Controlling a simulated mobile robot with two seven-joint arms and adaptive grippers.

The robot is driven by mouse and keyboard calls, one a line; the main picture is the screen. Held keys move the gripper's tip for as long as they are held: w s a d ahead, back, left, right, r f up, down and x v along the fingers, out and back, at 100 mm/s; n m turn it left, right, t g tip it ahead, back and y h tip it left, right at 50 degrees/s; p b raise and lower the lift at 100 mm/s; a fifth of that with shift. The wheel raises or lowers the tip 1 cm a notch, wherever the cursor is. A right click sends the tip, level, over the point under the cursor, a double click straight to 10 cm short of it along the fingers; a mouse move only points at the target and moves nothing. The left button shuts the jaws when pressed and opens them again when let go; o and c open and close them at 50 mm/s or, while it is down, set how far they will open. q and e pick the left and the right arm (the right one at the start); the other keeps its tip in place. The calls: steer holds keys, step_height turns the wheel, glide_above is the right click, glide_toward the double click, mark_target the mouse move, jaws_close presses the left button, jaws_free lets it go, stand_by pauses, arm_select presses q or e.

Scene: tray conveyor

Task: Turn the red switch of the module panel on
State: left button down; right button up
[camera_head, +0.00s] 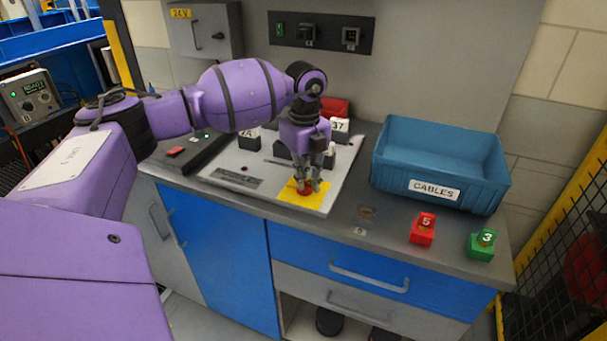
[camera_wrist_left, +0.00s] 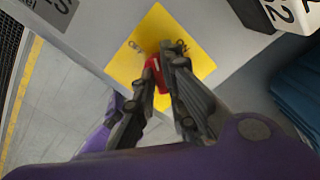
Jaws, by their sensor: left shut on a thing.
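The module panel (camera_head: 235,172) is a light grey plate on the counter. A yellow square (camera_head: 316,200) sits at its front right corner, and the red switch (camera_head: 304,188) is on it. In the left wrist view the red switch (camera_wrist_left: 158,84) is a red knob on the yellow square (camera_wrist_left: 146,40), with OFF and ON lettering. My left gripper (camera_head: 308,184) points down at the switch. In the wrist view the left gripper's fingers (camera_wrist_left: 160,85) are closed on the knob, which is partly hidden between them. My right gripper does not show.
A blue crate labelled CABLES (camera_head: 436,190) stands right of the panel. A red block marked 5 (camera_head: 422,232) and a green block marked 3 (camera_head: 481,245) lie near the counter's front edge. White-labelled modules (camera_head: 339,129) stand behind the gripper.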

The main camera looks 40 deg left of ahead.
arm_select(q)
steer(key=m, duration=0.3)
steer(key=shift+r+p, duration=0.1)
steer(key=shift+p, duration=0.2)
steer(key=m, duration=0.2)
steer(key=shift+m, duration=0.3)
steer(key=m, duration=0.5)
steer(key=shift+p, duration=0.4)
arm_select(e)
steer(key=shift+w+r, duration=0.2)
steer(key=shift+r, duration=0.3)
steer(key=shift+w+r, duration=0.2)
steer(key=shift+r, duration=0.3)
arm_select(q)
steer(key=shift+m, duration=0.3)
steer(key=c, duration=1.8)
jaws_free()
steer(key=shift+r, duration=0.1)
step_height(320, 180, up, 12)
steer(key=shift+f, duration=0.2)
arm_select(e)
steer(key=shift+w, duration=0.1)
